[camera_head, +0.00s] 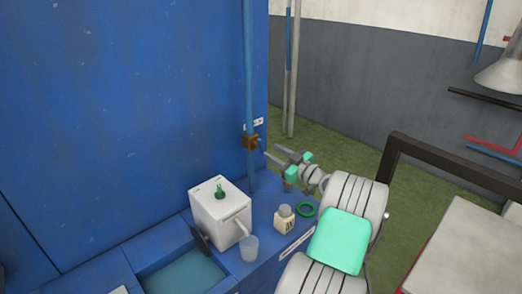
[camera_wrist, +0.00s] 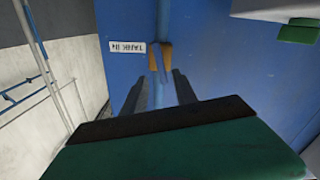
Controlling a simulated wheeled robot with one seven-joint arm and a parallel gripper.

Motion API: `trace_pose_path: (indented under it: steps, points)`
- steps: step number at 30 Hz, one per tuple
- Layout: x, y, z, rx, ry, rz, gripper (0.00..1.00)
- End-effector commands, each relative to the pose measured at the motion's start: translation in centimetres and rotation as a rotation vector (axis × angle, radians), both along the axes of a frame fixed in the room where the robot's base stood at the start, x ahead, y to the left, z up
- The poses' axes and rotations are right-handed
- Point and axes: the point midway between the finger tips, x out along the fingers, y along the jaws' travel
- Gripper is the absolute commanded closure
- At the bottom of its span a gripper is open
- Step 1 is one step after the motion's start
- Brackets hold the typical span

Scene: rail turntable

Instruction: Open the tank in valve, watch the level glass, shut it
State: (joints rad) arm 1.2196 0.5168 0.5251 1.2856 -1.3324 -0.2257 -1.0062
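The tank in valve (camera_head: 250,142) is a small brass body on a vertical blue pipe (camera_head: 249,70) in front of the blue wall. A white label (camera_head: 253,124) sits just above it; in the wrist view the label (camera_wrist: 128,47) reads TANK IN, upside down. My gripper (camera_head: 269,154) is just right of the valve, fingers pointing at it. In the wrist view my gripper (camera_wrist: 159,84) is open, with the brass valve (camera_wrist: 153,60) ahead between the fingertips. I cannot tell whether they touch it, or how its handle is set. I cannot make out a level glass for sure.
Below on the blue bench stand a white box (camera_head: 216,212) with a green knob, a grey cup (camera_head: 249,248), a small labelled jar (camera_head: 284,218) and a green ring (camera_head: 306,209). A sink (camera_head: 183,275) is at left. A dark frame (camera_head: 430,155) stands at right.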

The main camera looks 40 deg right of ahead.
Motion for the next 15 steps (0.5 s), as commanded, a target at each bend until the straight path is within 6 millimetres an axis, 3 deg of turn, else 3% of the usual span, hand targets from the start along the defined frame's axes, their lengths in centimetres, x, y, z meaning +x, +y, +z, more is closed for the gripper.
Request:
trace_pose_path:
  steps: [9,15]
  points:
    - [5.9,0.4,0.4,0.000,0.004,0.005,0.66]
    - [7.0,0.4,0.2,0.000,0.004,0.003,0.66]
